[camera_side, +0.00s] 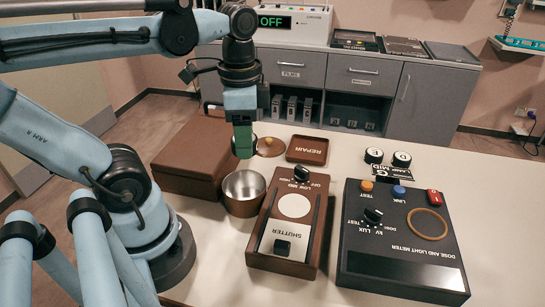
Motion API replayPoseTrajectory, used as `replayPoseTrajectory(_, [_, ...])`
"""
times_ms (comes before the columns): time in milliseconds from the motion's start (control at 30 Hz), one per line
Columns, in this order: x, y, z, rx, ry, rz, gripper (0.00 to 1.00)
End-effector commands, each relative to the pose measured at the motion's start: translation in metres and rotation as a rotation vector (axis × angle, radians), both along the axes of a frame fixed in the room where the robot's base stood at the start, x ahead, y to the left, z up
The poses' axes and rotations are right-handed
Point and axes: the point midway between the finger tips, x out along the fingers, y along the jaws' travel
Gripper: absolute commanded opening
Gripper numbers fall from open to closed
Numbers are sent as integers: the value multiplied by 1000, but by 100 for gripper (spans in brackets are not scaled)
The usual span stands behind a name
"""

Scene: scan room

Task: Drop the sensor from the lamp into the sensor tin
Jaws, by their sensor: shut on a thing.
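My gripper (243,122) points down above the metal tin (244,206), near its far rim. It is shut on a small green piece, which I take as the sensor (243,143); the fingers themselves are hard to make out. The sensor's lower end appears just above the tin's rim, and I cannot tell whether it is inside the opening. The tin is open, round and shiny inside, and looks empty. The lamp (314,216), a brown box with a white disc, a dial and a shutter switch, stands right beside the tin.
A brown box (194,158) lies left of the tin. A round lid (271,147) and a repair tray (307,150) lie behind it. The black dose and light meter (405,268) stands at right, with dark round pieces (373,156) behind it. Grey cabinets (330,83) line the back.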

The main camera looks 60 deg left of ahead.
Motion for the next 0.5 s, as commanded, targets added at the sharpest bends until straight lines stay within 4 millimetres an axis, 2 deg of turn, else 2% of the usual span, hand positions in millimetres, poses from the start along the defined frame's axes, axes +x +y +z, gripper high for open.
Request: replayPoseTrajectory(500, [0, 0, -50, 0, 0, 0, 19])
